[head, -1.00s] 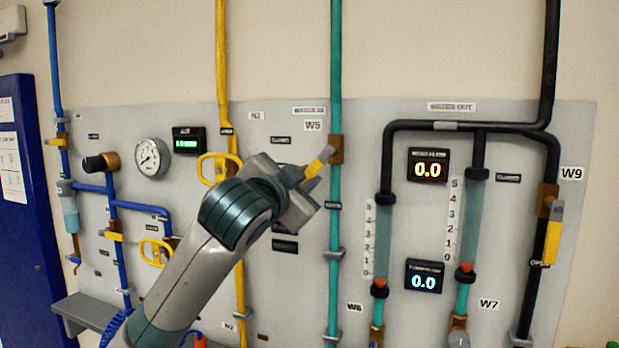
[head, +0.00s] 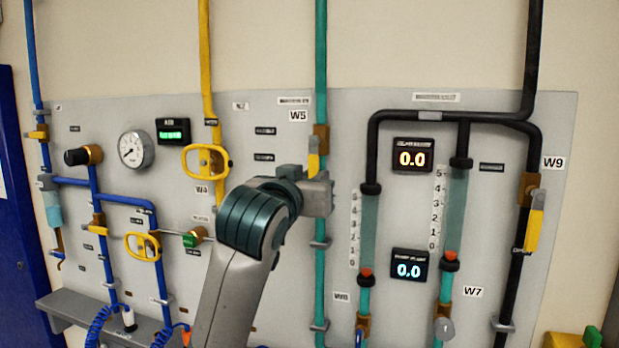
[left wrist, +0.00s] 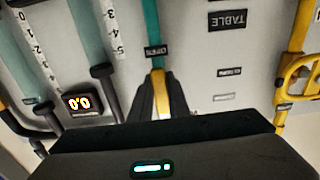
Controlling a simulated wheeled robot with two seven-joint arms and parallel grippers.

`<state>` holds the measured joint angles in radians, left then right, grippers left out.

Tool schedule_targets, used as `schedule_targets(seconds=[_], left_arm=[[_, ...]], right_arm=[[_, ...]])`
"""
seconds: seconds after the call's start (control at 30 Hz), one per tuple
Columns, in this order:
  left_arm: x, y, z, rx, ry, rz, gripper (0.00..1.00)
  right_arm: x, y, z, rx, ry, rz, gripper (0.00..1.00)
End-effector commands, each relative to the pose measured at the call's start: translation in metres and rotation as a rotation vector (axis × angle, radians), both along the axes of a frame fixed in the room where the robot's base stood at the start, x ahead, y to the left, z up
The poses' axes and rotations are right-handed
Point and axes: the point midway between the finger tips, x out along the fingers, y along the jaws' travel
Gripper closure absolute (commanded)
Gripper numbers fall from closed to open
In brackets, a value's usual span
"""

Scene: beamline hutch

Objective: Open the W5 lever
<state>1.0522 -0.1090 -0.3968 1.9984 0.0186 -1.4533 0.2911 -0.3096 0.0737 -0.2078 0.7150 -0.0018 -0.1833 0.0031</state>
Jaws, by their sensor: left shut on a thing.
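The W5 lever (head: 314,163) is a yellow handle on a brown valve body (head: 321,138) on the green pipe, just below the W5 label (head: 298,116). It hangs nearly straight down along the pipe. My left gripper (head: 316,184) is shut on the lower part of the lever and hides its end. In the left wrist view the yellow lever (left wrist: 177,92) shows between the dark fingers, near an OPEN tag (left wrist: 156,51) on the pipe. My right gripper is in neither view.
A yellow pipe with an oval yellow handle (head: 207,161) stands left of my arm. Black pipes with flow tubes and two displays reading 0.0 (head: 412,159) are to the right. The W9 lever (head: 535,221) hangs at the far right. A grey ledge (head: 62,309) juts out lower left.

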Motion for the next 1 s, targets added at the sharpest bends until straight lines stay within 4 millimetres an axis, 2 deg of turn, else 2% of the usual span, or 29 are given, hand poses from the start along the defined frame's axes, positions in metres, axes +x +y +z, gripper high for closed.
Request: schedule_targets(seconds=[0.43,0.47,0.5,0.53,1.0], left_arm=[[-0.0004,-0.0012,0.0000,-0.014,0.005,-0.001,1.00],[-0.0004,-0.0012,0.0000,-0.014,0.005,-0.001,0.77],[-0.0004,-0.0012,0.0000,-0.013,0.004,-0.001,0.68],[-0.0004,-0.0012,0.0001,-0.013,0.004,-0.001,0.66],[-0.0059,0.0010,0.0000,-0.012,0.002,0.000,0.66]], right_arm=[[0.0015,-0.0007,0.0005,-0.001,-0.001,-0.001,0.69],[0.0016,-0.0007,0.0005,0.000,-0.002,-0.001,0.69],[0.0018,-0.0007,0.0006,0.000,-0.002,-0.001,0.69],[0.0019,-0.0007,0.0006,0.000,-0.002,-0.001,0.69],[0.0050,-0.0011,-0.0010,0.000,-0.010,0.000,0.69]])
